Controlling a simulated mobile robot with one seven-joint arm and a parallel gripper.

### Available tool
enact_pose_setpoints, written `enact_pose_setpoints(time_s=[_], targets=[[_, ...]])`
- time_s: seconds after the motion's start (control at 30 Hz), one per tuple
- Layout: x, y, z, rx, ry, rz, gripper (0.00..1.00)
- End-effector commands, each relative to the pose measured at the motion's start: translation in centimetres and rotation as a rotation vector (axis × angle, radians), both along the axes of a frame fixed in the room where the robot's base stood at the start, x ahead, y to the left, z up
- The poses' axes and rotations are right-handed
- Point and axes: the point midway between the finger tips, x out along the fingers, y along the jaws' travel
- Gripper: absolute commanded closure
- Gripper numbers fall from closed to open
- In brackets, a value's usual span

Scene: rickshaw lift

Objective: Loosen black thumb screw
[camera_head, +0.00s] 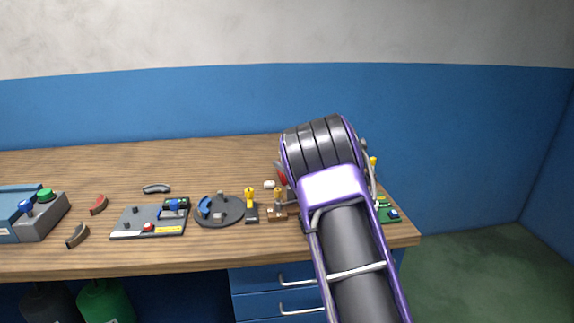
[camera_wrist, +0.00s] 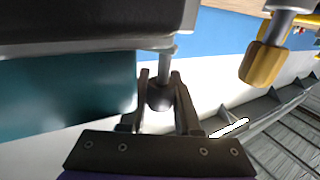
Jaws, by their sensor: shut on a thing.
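The black thumb screw (camera_wrist: 160,96) shows in the wrist view as a dark round knob on a grey shaft. The shaft runs up to a dark grey body (camera_wrist: 80,28) above it. My gripper (camera_wrist: 161,88) has one finger on each side of the knob and is shut on it. Part of the knob is hidden between the fingers. In the head view my arm covers the right end of the workbench, so neither the screw nor my fingertips can be made out there.
A yellow faceted knob (camera_wrist: 262,65) hangs close by at the right in the wrist view. A dark teal block (camera_wrist: 70,92) is at the left. On the workbench (camera_head: 110,172), a round dark plate (camera_head: 229,214), a grey board (camera_head: 128,228) and yellow-topped tools (camera_head: 250,198) stand left of my arm.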

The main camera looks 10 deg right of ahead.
Motion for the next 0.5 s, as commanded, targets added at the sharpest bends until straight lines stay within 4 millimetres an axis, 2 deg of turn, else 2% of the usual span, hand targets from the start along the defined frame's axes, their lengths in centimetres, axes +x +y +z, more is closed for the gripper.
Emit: enact_pose_setpoints(time_s=[0.2, 0.5], targets=[[-0.16, 0.20, 0.18, -0.001, -0.004, 0.158, 1.00], [-0.44, 0.62, 0.05, -0.001, 0.000, 0.290, 1.00]])
